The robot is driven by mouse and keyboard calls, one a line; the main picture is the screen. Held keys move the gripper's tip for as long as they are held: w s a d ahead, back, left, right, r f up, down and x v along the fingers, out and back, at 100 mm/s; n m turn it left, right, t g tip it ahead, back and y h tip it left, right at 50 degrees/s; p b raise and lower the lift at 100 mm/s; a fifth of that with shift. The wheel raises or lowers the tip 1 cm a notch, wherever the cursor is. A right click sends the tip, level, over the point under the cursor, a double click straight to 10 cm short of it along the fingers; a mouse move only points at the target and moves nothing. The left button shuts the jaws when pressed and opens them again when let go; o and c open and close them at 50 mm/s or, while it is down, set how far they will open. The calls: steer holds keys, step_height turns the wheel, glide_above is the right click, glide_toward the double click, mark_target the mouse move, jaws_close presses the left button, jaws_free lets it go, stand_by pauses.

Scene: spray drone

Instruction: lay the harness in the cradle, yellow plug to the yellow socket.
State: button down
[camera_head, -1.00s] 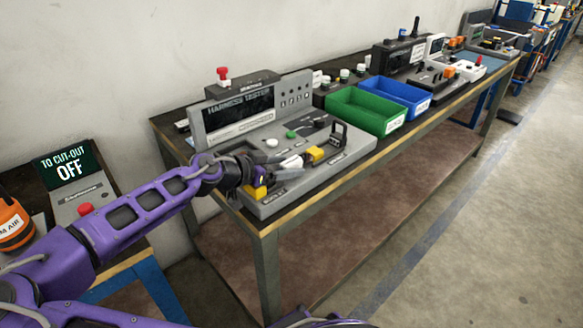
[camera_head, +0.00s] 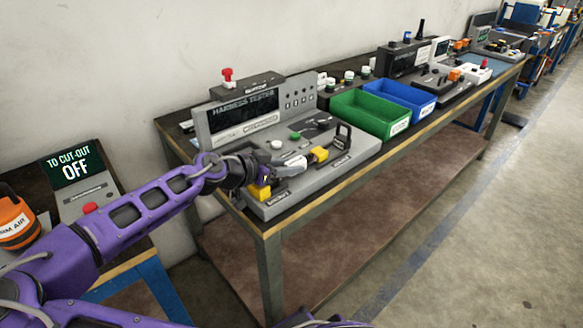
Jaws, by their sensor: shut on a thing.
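The harness tester (camera_head: 205,128) stands on the near end of the bench, its grey deck in front of an upright panel. My gripper (camera_head: 284,168) reaches over the left of the deck, fingers pointing right. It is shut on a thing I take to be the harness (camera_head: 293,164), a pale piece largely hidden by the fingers. A yellow block (camera_head: 319,154) shows just right of it, and another yellow piece (camera_head: 260,191) below my wrist at the deck's front left. I cannot tell which yellow piece is plug or socket, nor whether the harness touches the cradle.
A green button (camera_head: 295,135) and a black handle (camera_head: 343,136) stand on the deck. A green bin (camera_head: 368,114) and a blue bin (camera_head: 402,98) stand to the right. A cut-out box reading OFF (camera_head: 75,170) is at left. The floor right of the bench is clear.

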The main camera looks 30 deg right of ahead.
step_height(320, 180, up, 10)
steer(key=shift+f+p, duration=0.25)
steer(key=shift+p, duration=0.65)
steer(key=shift+w+a+n+t, duration=0.3)
steer(key=shift+n+t, duration=0.1)
steer(key=shift+t, duration=0.1)
steer(key=w+a+n+t+y+p, duration=0.25)
steer(key=a+n+t+y, duration=0.3)
steer(key=a, duration=0.45)
steer(key=w+a+n+t+y+p, duration=0.25)
steer(key=a+n+t+y, duration=0.2)
steer(key=a+n, duration=0.4)
steer(key=m+g+h+b, duration=0.5)
steer(key=m+g+h, duration=0.45)
steer(key=m, duration=0.35)
glide_above(289, 164)
steer(key=w, duration=0.1)
steer(key=shift+a+f, duration=0.15)
steer(key=shift+a, duration=0.25)
steer(key=shift+s+d+m+g+h, duration=0.25)
steer(key=shift+s+d+m+g, duration=0.25)
steer(key=shift+m+g, duration=0.35)
steer(key=shift+a, duration=0.1)
